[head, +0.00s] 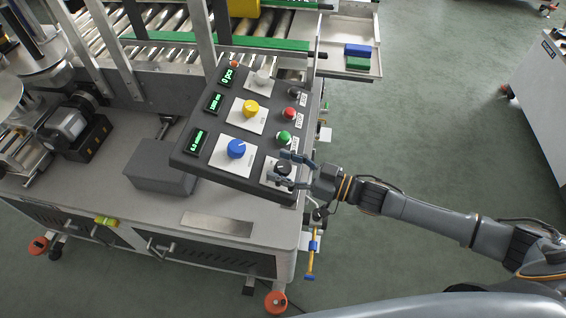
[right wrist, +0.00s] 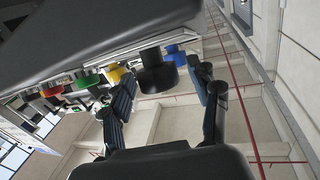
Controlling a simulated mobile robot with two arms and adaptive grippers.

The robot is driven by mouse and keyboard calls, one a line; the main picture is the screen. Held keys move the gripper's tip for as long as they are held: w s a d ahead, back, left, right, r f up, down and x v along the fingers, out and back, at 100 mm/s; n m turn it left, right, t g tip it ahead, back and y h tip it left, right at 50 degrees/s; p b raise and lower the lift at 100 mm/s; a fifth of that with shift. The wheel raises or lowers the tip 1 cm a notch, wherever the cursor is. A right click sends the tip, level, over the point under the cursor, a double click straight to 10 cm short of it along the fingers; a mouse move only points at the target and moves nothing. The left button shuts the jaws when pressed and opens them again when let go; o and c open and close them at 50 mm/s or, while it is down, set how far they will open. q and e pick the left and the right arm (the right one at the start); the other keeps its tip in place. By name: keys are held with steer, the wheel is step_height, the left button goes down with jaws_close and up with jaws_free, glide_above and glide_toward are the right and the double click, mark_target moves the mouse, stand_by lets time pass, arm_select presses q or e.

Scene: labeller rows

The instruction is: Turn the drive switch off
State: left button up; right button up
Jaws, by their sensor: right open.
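The sloped dark control panel (head: 188,165) stands on the labeller's grey bench. A black rotary knob (head: 283,169), which looks like the drive switch, sits on a white plate at its lower right corner. My right gripper (head: 277,166) is open, its two fingers reaching in from the right around this knob. In the right wrist view the black knob (right wrist: 157,76) shows between the fingers, with visible gaps on both sides. The gripper partly hides the plate's markings, so I cannot read the knob's position. My left gripper is not in view.
A green button (head: 284,137) and red button (head: 290,113) sit just above the knob. A blue knob (head: 236,148), yellow knob (head: 250,108) and white knob (head: 262,77) line the panel, beside lit green displays. Open floor (head: 440,110) lies to the right.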

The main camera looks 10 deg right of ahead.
steer(key=c, duration=1.2)
steer(key=n+g+b, duration=0.1)
steer(key=n+g+y+b, duration=0.1)
steer(key=shift+w+f+n+y, duration=0.1)
steer(key=shift+w+n+y, duration=0.05)
steer(key=shift+n+y, duration=0.15)
steer(key=shift+n+g+y+b, duration=0.3)
steer(key=shift+n+g+b, duration=0.35)
steer(key=shift+g, duration=0.25)
steer(key=o, duration=1.2)
